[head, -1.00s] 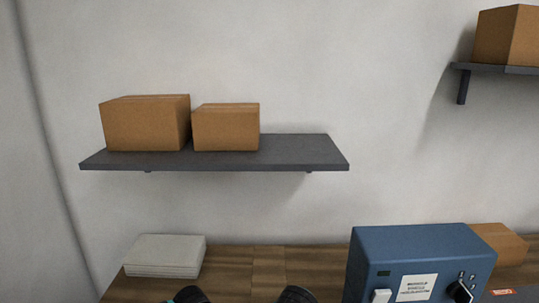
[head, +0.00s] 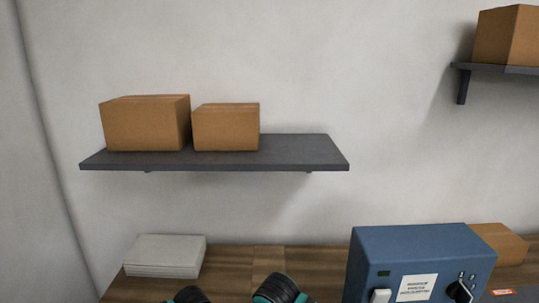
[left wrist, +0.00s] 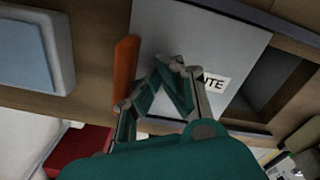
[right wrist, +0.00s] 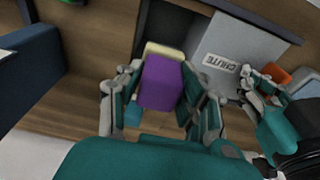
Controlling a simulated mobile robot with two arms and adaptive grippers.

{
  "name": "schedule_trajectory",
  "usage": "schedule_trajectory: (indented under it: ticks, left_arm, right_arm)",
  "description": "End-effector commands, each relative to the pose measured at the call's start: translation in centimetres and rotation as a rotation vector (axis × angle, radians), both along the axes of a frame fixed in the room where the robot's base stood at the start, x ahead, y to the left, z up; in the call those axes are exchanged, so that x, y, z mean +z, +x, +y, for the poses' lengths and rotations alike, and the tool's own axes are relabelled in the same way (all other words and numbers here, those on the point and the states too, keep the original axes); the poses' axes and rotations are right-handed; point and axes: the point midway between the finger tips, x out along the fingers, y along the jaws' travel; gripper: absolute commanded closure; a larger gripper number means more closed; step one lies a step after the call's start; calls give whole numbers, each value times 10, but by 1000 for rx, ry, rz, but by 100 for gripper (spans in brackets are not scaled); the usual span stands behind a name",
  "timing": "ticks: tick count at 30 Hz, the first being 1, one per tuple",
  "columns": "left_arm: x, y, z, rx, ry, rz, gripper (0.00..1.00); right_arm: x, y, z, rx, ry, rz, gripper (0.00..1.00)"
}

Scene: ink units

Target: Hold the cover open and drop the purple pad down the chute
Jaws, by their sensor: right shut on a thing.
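The purple pad (right wrist: 160,83) is between the fingers of my right gripper (right wrist: 157,85), which is shut on it. The pad is near the dark chute opening (right wrist: 181,25), which also shows in the left wrist view (left wrist: 276,78). The grey cover (right wrist: 217,47), labelled CHUTE, lies beside the opening and leaves it partly uncovered. In the left wrist view, my left gripper (left wrist: 177,64) looks shut over the cover (left wrist: 190,30), beside the orange handle (left wrist: 127,65). Contact with the handle is unclear. The head view shows neither set of fingertips.
A cream piece (right wrist: 165,49) and a blue piece (right wrist: 132,113) show close around the pad. A blue box with a knob (head: 420,255) stands on the bench at right. A shelf with cartons (head: 290,150) hangs above. A white stack (head: 165,255) lies at left.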

Motion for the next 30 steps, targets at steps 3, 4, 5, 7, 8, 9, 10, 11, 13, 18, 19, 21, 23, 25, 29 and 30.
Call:
schedule_trajectory:
  ticks: [3,4,5,7,8,9,10,11,13,18,19,21,23,25,29,30]
  left_arm:
    - [0,0,2,2,3,1,100]
    - [0,0,2,2,3,1,100]
    - [0,0,2,2,3,1,100]
    - [0,0,2,2,3,1,100]
    - [0,0,2,2,3,1,100]
    - [0,0,2,2,3,1,100]
    - [0,0,2,2,3,1,100]
    - [0,0,2,2,3,1,100]
    - [0,0,2,2,3,1,100]
    - [0,0,2,2,3,1,100]
    - [0,0,2,2,3,1,100]
    - [0,0,2,2,3,1,100]
    - [0,0,2,2,3,1,100]
    - [0,0,2,2,3,1,100]
    - [0,0,2,2,3,1,100]
    - [0,0,2,2,3,1,100]
  right_arm:
    - [-7,-2,-1,0,-2,2,94]
    - [-9,-2,-2,0,-2,2,94]
    - [-10,-3,-2,0,-1,2,94]
    - [-14,-4,-2,0,-1,2,94]
    - [-16,-4,-2,0,-1,2,94]
    - [-19,-5,-3,0,-1,2,94]
    - [-21,-5,-3,1,-1,3,94]
    - [-22,-6,-3,1,-1,3,94]
    - [-26,-6,-4,0,-2,2,94]
    - [-36,-9,-5,0,-1,3,94]
    - [-38,-9,-6,0,-1,3,94]
    - [-41,-10,-6,0,-1,2,94]
    - [-42,-10,-6,0,0,1,94]
    - [-43,-10,-6,0,0,0,94]
    - [-43,-10,-6,0,0,0,94]
    - [-42,-10,-6,0,0,0,60]
